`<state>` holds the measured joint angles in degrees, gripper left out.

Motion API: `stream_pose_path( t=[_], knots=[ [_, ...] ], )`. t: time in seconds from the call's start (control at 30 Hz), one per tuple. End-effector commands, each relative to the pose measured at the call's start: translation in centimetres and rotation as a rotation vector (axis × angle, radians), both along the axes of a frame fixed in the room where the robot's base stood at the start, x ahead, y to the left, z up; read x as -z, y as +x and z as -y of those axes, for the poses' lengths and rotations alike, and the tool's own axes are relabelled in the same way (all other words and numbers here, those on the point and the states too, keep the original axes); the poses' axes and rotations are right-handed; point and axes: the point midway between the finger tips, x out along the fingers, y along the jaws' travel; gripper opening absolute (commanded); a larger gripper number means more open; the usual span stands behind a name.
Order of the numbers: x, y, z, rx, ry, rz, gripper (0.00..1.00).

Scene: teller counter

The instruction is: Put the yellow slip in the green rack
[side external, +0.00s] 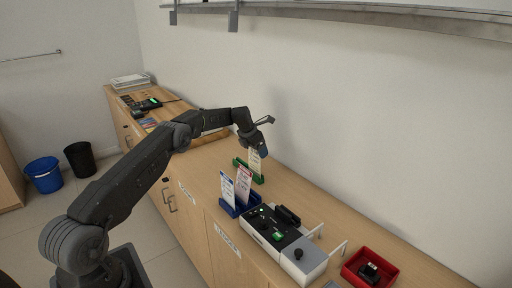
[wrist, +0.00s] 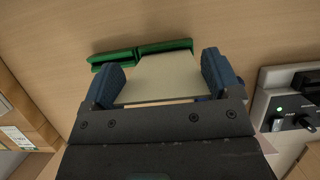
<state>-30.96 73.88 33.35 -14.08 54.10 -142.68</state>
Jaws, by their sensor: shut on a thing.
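The yellow slip (side external: 255,160) is upright in my gripper (side external: 262,150) in the side view. In the wrist view the pale slip (wrist: 162,78) spans the gap between the two blue fingers of my gripper (wrist: 162,82), which is shut on it. The green rack (side external: 257,178) stands on the counter right at the slip, and its bar (wrist: 140,53) shows just beyond the slip's far edge in the wrist view. I cannot tell whether the slip's lower edge is inside the rack or just above it.
A blue rack (side external: 230,208) nearer the camera holds a white-blue slip (side external: 227,188) and a white-red slip (side external: 243,185). A grey-white machine (side external: 285,245) and a red tray (side external: 350,271) stand further right. The wall runs close behind the counter.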

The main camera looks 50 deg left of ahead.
Motion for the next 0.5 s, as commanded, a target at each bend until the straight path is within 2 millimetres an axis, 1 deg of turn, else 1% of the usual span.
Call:
stream_pose_path(
  t=[0.27,0.43,0.47,0.5],
  knots=[
    [0.95,-0.01,0.01,0.000,0.000,0.000,0.46],
    [0.95,0.00,0.00,0.000,0.000,0.000,0.46],
    [0.95,0.00,0.00,0.001,0.000,0.000,0.85],
    [0.94,0.00,0.00,0.000,0.000,0.000,0.89]
  ],
)
